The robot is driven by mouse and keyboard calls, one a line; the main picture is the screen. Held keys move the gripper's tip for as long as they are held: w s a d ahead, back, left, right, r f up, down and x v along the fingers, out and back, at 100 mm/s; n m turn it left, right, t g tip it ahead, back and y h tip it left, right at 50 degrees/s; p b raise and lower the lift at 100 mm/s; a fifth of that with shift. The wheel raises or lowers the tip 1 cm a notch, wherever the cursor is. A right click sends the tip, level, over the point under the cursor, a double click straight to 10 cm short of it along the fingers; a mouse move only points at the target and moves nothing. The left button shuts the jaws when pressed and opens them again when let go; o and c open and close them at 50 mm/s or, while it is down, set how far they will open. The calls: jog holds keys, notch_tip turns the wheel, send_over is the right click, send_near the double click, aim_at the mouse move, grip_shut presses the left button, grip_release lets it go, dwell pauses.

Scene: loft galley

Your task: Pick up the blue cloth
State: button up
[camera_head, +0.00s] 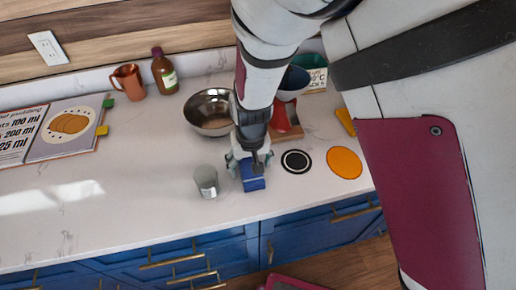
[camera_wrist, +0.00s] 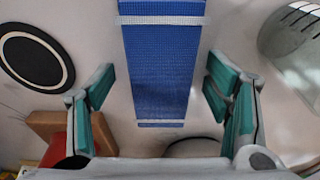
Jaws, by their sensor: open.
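The blue cloth (camera_head: 252,178) lies on the pale counter near its front edge, partly hidden under my gripper in the head view. In the wrist view the cloth (camera_wrist: 161,70) is a long blue strip with white bands, running from the top edge down between the fingers. My gripper (camera_wrist: 158,92) is open, with one green-padded finger on each side of the cloth and a gap to it on both sides. In the head view my gripper (camera_head: 248,160) points down over the cloth. I cannot tell its exact height above the counter.
A grey cup (camera_head: 206,182) stands close left of the cloth. A black round coaster (camera_head: 295,161) and an orange disc (camera_head: 344,163) lie to the right. A metal bowl (camera_head: 208,112) and a red object (camera_head: 285,122) stand behind. The counter's left front is clear.

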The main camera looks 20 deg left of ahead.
aim_at(249, 163)
jog(key=shift+s, duration=0.1)
jog(key=c, duration=1.2)
jog(key=shift+c, duration=0.2)
jog(key=shift+r, duration=0.15)
jog(key=shift+r+p, duration=0.6)
jog(key=shift+r, duration=0.05)
notch_tip(249, 163, up, 2)
jog(key=shift+s+r+p, duration=0.1)
jog(key=shift+p, duration=0.6)
jog(key=s+d+p, duration=0.2)
jog(key=s+p, duration=0.2)
jog(key=s, duration=0.3)
jog(key=s+d+r+p, duration=0.1)
jog(key=s+d+p, duration=0.2)
jog(key=s, duration=0.4)
jog(key=shift+s+d+p, duration=0.35)
jog(key=shift+p, duration=0.05)
